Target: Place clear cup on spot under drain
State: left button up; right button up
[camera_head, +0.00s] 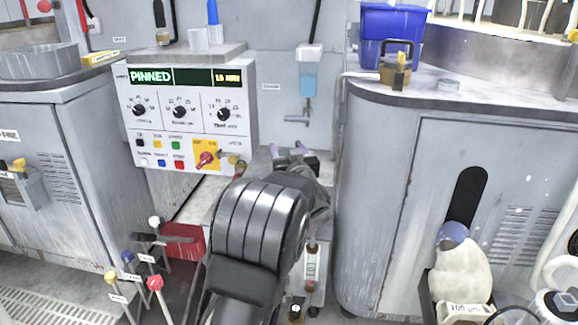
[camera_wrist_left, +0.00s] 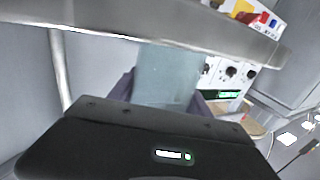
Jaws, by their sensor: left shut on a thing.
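My left gripper (camera_head: 290,153) reaches away from me past the right side of the control box, below the drain tap. Its two purple-grey fingertips show just beyond my dark wrist. In the left wrist view, which is upside down, my left gripper (camera_wrist_left: 165,95) is shut on the clear cup (camera_wrist_left: 168,75), a pale translucent piece between the fingers. In the head view I cannot make out the held cup. The drain (camera_head: 297,118) is a grey tap under a wall dispenser (camera_head: 309,75) with blue liquid. The spot under it is hidden by my arm. My right gripper is not in view.
The control box (camera_head: 190,115) with dials stands left of my gripper; a grey cabinet (camera_head: 380,180) stands close on the right. A curved metal edge (camera_wrist_left: 150,32) crosses the left wrist view close to the cup. Coloured levers (camera_head: 155,284) stand at lower left.

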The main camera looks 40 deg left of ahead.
pick_arm(q)
jog(key=shift+c, duration=0.9)
jog(key=shift+r, duration=0.1)
jog(key=shift+r+p, duration=0.4)
jog(key=shift+r, duration=0.1)
notch_tip(320, 180, up, 3)
jog(key=shift+d+f+p, duration=0.1)
jog(key=shift+d+p, duration=0.05)
jog(key=shift+p, duration=0.7)
jog(key=p+v, duration=0.4)
jog(key=v, duration=1.3)
jog(key=shift+s+d+f, duration=0.2)
jog(key=shift+s+d, duration=0.05)
jog(key=shift+d, duration=0.05)
